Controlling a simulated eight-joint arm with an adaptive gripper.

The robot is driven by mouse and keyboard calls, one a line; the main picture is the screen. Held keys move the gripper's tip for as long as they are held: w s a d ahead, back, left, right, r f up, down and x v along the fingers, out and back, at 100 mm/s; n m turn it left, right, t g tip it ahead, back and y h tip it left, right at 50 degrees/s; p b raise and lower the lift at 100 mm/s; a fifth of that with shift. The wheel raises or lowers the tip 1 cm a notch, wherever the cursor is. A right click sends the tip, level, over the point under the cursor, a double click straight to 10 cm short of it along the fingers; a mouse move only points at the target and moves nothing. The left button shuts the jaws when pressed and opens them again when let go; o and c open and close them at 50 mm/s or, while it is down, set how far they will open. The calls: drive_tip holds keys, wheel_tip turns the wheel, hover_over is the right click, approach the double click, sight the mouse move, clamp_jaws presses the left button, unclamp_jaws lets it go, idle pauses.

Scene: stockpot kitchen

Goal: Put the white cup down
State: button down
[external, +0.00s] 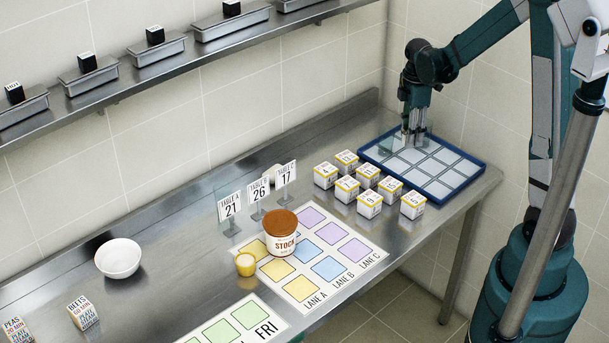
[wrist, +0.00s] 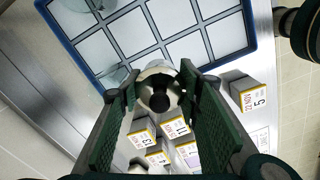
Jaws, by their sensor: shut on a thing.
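My gripper (external: 412,138) is low over the blue-rimmed tray (external: 460,186) at the right end of the steel counter. In the wrist view my gripper (wrist: 158,86) has its two green fingers either side of a small pale, rounded thing with a dark middle, which I take as the white cup (wrist: 157,70). It is held between the fingertips, close to the near edge of the tray (wrist: 72,46). In the external view the cup is hard to make out among the fingers. I cannot tell whether it touches the tray.
Several white-and-yellow boxes (external: 369,204) stand just left of the tray. A clear glass (wrist: 112,72) appears on the tray. A stock jar (external: 281,238), yellow cup (external: 245,265), number signs (external: 230,207) and white bowl (external: 118,258) stand farther left. Many tray cells are bare.

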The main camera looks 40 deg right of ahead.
drive_tip(key=w+a+m, duration=0.2)
drive_tip(key=w+a, duration=0.1)
drive_tip(key=a, duration=0.1)
drive_tip(key=w+a+m+b, duration=0.1)
drive_tip(key=w+a+m, duration=0.2)
drive_tip(key=w+a, duration=0.1)
drive_tip(key=w+a+m+b, duration=0.1)
drive_tip(key=w+a+m, duration=0.2)
drive_tip(key=w+a, duration=0.1)
drive_tip(key=shift+a+f, duration=0.3)
drive_tip(key=shift+a, duration=0.4)
drive_tip(key=w+a+n+p, duration=0.3)
drive_tip(key=w+a+n, duration=0.7)
drive_tip(key=w+n, duration=0.3)
drive_tip(key=shift+w+a+r, duration=0.35)
drive_tip(key=shift+w+r, duration=0.05)
drive_tip(key=shift+w, duration=0.7)
drive_tip(key=shift+f, duration=0.1)
drive_tip(key=shift+f, duration=3.05)
drive_tip(key=shift+f, duration=0.1)
drive_tip(key=shift+f, duration=1.8)
